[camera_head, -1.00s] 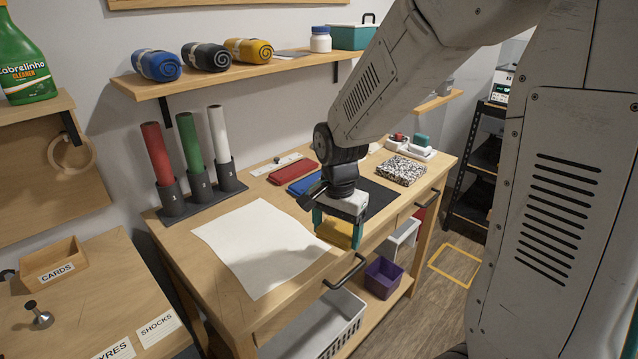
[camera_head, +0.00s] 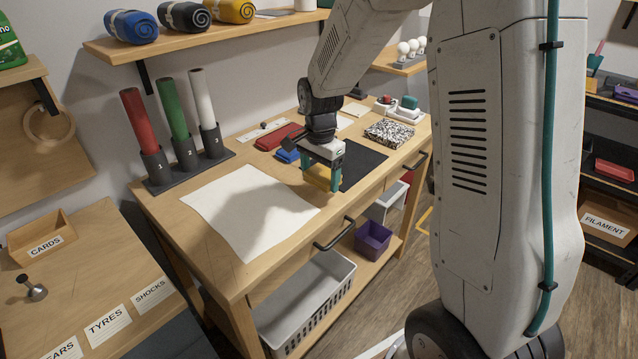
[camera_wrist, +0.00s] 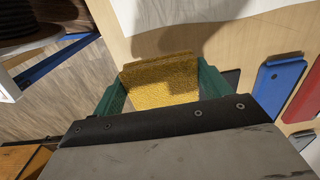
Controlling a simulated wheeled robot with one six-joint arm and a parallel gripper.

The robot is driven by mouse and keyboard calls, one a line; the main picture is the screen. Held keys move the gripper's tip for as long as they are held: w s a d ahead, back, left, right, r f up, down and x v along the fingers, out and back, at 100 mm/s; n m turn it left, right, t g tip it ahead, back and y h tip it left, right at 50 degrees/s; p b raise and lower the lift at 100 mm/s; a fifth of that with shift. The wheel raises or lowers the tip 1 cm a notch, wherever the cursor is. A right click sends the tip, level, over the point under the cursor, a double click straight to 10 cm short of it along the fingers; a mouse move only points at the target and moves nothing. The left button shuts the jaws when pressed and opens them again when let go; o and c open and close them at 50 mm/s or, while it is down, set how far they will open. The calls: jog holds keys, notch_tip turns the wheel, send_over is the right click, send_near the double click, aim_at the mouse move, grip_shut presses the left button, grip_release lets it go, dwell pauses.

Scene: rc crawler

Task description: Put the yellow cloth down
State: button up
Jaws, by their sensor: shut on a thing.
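The yellow cloth (camera_head: 318,177) is a folded, textured block at the front of the wooden workbench, right of the white sheet. My gripper (camera_head: 320,180) is shut on it, with a teal finger on each side. In the wrist view the yellow cloth (camera_wrist: 160,82) sits between the two teal fingers of my gripper (camera_wrist: 160,92). I cannot tell whether the cloth touches the bench top or hangs just above it.
The white sheet (camera_head: 240,205) lies flat on the bench's left part. Numbered tube holders (camera_head: 185,160) stand at the back left. A patterned block (camera_head: 389,133) lies right.

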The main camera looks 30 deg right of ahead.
aim_at(319, 184)
jog(key=shift+w+d, duration=0.1)
jog(key=shift+w, duration=0.3)
jog(key=shift+f, duration=1.75)
jog(key=shift+f, duration=0.15)
jog(key=o, duration=1)
